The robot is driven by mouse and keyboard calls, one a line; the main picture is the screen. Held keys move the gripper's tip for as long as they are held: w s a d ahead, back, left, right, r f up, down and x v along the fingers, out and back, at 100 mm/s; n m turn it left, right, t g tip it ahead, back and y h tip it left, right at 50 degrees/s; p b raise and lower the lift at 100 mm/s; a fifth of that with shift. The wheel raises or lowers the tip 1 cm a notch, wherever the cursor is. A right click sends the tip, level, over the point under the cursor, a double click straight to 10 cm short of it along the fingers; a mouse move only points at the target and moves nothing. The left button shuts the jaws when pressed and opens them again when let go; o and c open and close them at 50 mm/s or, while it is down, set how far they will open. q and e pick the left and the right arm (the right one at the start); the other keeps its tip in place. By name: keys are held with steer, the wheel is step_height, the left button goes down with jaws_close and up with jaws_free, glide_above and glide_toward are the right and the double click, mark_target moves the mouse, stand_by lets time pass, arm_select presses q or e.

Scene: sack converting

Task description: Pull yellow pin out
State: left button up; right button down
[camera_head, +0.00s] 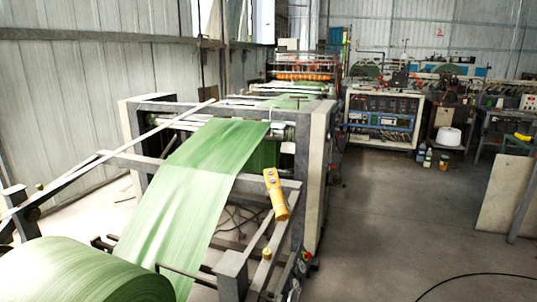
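A small yellow knob-topped pin (267,253) stands on the right arm of the roll stand, near the front of the machine. A similar small yellow knob (40,186) sits on the left arm of the stand. I cannot tell which of the two the task means. Both are small, and how deep they sit is hidden. A yellow control pendant (276,193) with buttons leans on the frame behind the right knob. Neither of my grippers is in view.
A large green roll (80,272) fills the lower left, and its green web (195,185) runs up into the machine frame (318,170). A grey post (231,272) stands beside the right knob. The floor (400,225) at right is mostly clear, with a black cable (470,277).

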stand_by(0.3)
arm_select(q)
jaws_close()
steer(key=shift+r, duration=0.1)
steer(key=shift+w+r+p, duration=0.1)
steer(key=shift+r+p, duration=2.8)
steer(key=shift+p, duration=0.4)
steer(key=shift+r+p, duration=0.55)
steer(key=shift+p, duration=0.05)
